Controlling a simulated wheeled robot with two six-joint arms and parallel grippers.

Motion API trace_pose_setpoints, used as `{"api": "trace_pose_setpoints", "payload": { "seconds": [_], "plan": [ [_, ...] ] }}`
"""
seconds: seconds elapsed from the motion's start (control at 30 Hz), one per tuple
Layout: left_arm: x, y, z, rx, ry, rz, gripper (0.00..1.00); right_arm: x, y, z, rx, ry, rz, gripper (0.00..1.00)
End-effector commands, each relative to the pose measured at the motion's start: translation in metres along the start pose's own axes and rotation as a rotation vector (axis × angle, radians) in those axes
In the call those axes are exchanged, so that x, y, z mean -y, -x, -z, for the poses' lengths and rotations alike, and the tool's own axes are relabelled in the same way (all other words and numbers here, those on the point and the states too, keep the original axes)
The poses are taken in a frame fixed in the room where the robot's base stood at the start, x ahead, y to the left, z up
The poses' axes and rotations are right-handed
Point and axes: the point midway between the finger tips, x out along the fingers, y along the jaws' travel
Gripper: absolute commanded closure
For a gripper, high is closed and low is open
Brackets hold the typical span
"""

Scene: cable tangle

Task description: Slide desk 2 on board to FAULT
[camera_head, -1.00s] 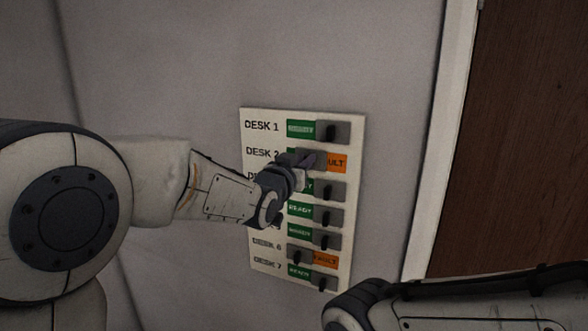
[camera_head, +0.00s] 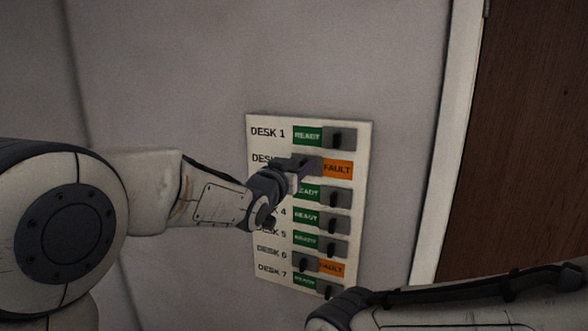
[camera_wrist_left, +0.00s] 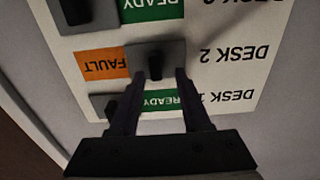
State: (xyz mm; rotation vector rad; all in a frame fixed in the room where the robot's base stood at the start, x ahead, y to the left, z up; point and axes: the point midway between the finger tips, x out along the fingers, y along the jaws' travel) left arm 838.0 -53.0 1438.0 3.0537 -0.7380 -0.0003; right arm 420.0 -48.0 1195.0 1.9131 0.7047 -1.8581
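The white status board (camera_head: 361,220) is on the grey wall, with rows labelled DESK 1 to DESK 7. In the DESK 2 row the grey slider (camera_head: 307,163) is at the left and the whole orange FAULT label (camera_head: 338,169) shows at its right. My left gripper (camera_head: 298,170) is at this slider. In the left wrist view, upside down, the DESK 2 slider (camera_wrist_left: 164,50) has its dark knob (camera_wrist_left: 156,67) between my left fingertips, which stand apart with a visible gap beside the knob. My right gripper is not in view.
The DESK 1 slider (camera_head: 340,139) above is at the right with green READY showing. The DESK 3 slider (camera_head: 336,195) below likewise shows READY. DESK 6 shows FAULT (camera_head: 331,267). A brown door (camera_head: 520,150) with a white frame stands at the right.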

Motion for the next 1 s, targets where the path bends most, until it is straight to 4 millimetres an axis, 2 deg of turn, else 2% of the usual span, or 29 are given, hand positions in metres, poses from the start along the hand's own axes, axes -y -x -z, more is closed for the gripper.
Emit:
{"api": "trace_pose_setpoints", "payload": {
  "seconds": [0.17,0.33,0.6,0.77,1.0],
  "plan": [
    [0.001,0.021,-0.003,-0.003,0.000,0.002,0.53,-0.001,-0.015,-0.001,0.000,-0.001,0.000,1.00],
    [0.001,0.055,-0.004,-0.004,-0.001,0.003,0.53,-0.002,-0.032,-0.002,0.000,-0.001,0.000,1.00],
    [0.001,0.094,-0.001,-0.002,-0.001,0.002,0.53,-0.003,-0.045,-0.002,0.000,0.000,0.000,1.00],
    [0.000,0.103,0.000,-0.001,0.000,0.002,0.53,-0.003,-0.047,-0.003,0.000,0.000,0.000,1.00],
    [0.000,0.103,0.000,0.000,0.000,0.002,0.53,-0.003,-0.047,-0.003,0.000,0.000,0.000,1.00]
  ]
}}
